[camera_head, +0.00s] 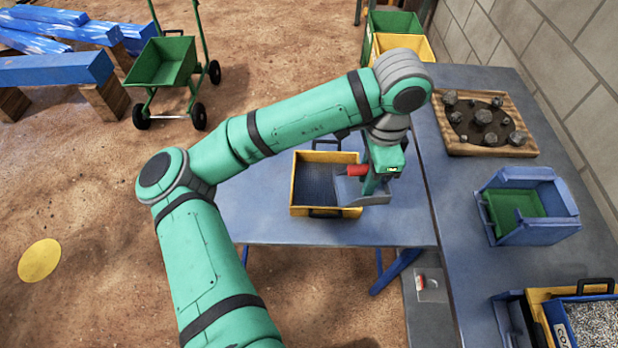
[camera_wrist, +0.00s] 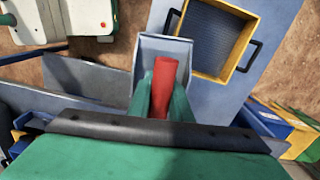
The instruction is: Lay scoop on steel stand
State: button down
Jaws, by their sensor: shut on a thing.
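The scoop has a red handle and a grey metal pan (camera_head: 348,190). My gripper (camera_head: 370,181) is shut on its red handle, and the scoop hangs over the right part of the blue-grey steel stand (camera_head: 255,222), a low table with blue legs. In the wrist view, the red handle sits between the green fingers of my gripper (camera_wrist: 163,97), with the pan (camera_wrist: 160,46) beyond it. The pan appears above the stand top; the exact gap cannot be told. My arm hides part of the stand.
A yellow-framed sieve (camera_head: 293,190) with dark mesh stands on the stand, just left of the scoop. To the right, a longer bench (camera_head: 455,225) holds a wooden tray of rocks (camera_head: 490,150), a blue bin with green inside (camera_head: 520,222) and a gravel container (camera_head: 595,322).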

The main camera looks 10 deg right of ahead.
jog(key=s+d+f+m, duration=0.1)
jog(key=s+d+f, duration=0.5)
jog(key=s+f, duration=0.15)
jog(key=w+d+f, duration=0.1)
jog(key=w+f, duration=0.1)
jog(key=w, duration=0.2)
jog(key=w+d+f, duration=0.2)
jog(key=w+f, duration=0.1)
jog(key=w+d+f, duration=0.1)
jog(key=w+f, duration=0.2)
jog(key=w, duration=0.1)
jog(key=shift+w+d, duration=0.3)
jog(key=shift+w+d+f, duration=0.2)
jog(key=shift+w+f, duration=0.3)
jog(key=shift+f, duration=1.65)
jog(key=c, duration=1.6)
grip_release()
jog(key=shift+f, duration=0.1)
